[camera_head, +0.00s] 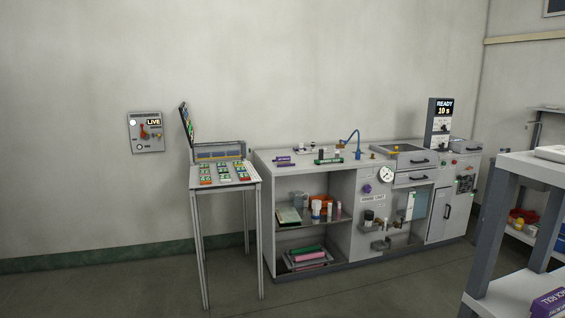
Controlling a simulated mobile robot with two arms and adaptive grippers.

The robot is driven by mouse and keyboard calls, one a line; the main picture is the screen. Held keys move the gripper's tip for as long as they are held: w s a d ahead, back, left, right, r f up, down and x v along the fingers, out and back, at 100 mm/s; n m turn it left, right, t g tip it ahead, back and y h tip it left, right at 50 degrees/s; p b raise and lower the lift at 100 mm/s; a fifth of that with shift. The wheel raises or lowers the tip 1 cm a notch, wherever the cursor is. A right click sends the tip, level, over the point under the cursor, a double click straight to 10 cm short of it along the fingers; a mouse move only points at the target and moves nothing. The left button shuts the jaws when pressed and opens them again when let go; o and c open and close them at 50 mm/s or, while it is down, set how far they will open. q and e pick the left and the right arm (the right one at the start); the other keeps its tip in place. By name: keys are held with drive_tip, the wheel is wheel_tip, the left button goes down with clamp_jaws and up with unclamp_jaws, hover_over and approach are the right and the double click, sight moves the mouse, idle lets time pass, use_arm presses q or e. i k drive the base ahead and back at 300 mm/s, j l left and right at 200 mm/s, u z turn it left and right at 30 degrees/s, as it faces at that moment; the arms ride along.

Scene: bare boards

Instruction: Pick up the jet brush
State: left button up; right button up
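I cannot pick out a jet brush for certain in the head view; the small items are too far off to tell. Small items lie on top of the grey workbench (300,166), among them a purple labelled block (284,160) and a green labelled piece (328,161). A blue curved spout (355,143) rises at its back. The bench's open shelves hold an orange item (321,201), several small bottles and stacked pink and green items (310,255). Neither of my grippers is in view.
A thin-legged stand (196,240) with coloured cards is left of the bench. A display reading READY (439,118) stands at the bench's right end. A shelf rack (497,225) fills the near right. A LIVE switch panel (146,131) is on the wall. The floor in front is clear.

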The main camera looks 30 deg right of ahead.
sight(284, 159)
drive_tip(key=z, duration=0.5)
drive_tip(key=i+l+z, duration=0.2)
drive_tip(key=i+z, duration=0.25)
drive_tip(key=i, duration=0.25)
drive_tip(key=i+j+z, duration=0.1)
drive_tip(key=i+z, duration=0.35)
drive_tip(key=i, duration=0.25)
drive_tip(key=i+j, duration=0.1)
drive_tip(key=i, duration=0.65)
drive_tip(key=i+j, duration=0.15)
drive_tip(key=i, duration=0.55)
